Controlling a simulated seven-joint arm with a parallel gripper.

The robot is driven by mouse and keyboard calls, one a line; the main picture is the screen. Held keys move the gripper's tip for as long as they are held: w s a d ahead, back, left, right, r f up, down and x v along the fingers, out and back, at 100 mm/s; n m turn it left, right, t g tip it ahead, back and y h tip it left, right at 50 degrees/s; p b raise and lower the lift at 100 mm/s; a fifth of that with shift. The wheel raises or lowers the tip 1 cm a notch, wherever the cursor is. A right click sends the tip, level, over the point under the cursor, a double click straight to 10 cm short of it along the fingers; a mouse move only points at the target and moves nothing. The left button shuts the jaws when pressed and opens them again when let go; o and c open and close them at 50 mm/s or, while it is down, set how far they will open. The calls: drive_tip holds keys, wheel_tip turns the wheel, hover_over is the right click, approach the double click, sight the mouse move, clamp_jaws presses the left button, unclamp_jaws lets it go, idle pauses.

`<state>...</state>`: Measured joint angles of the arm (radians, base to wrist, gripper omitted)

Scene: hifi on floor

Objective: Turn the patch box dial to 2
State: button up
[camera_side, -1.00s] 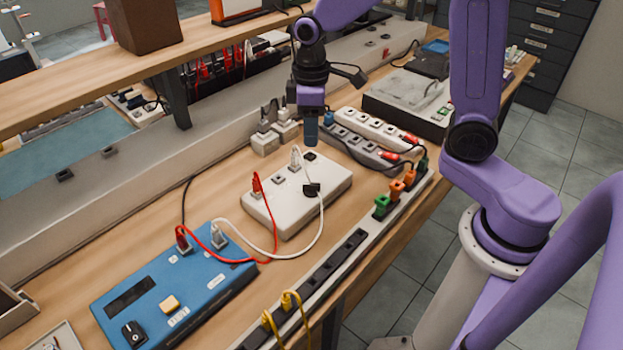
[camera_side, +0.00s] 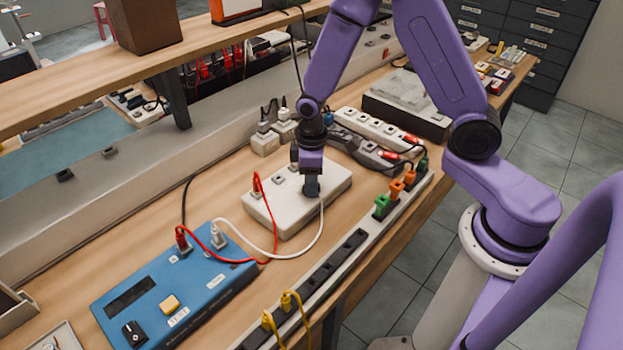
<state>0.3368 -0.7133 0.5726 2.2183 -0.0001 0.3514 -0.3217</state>
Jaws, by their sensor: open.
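The patch box, a white box (camera_side: 283,218) with sockets on top, lies on the bench in the middle of the view. A red plug (camera_side: 257,184) stands in its left part, and a white cable (camera_side: 322,222) comes from behind my gripper. My gripper (camera_side: 312,187) points down at the right part of the box top, where the black dial is. It is open, with its fingers at the dial. The fingers hide the dial, so its pointer and number marks cannot be read. I cannot tell whether the fingers touch it.
A blue box (camera_side: 185,290) labelled TEST, with its own black knob (camera_side: 133,332), lies front left, linked by the red and white cables. A dark socket strip (camera_side: 335,262) runs along the front edge. White power strips (camera_side: 372,128) lie behind right. Bare wood shows between the boxes.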

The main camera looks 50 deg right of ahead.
drive_tip(key=shift+f, duration=0.15)
clamp_jaws()
drive_tip(key=shift+m, duration=0.4)
drive_tip(key=m, duration=0.3)
drive_tip(key=shift+m, duration=2)
unclamp_jaws()
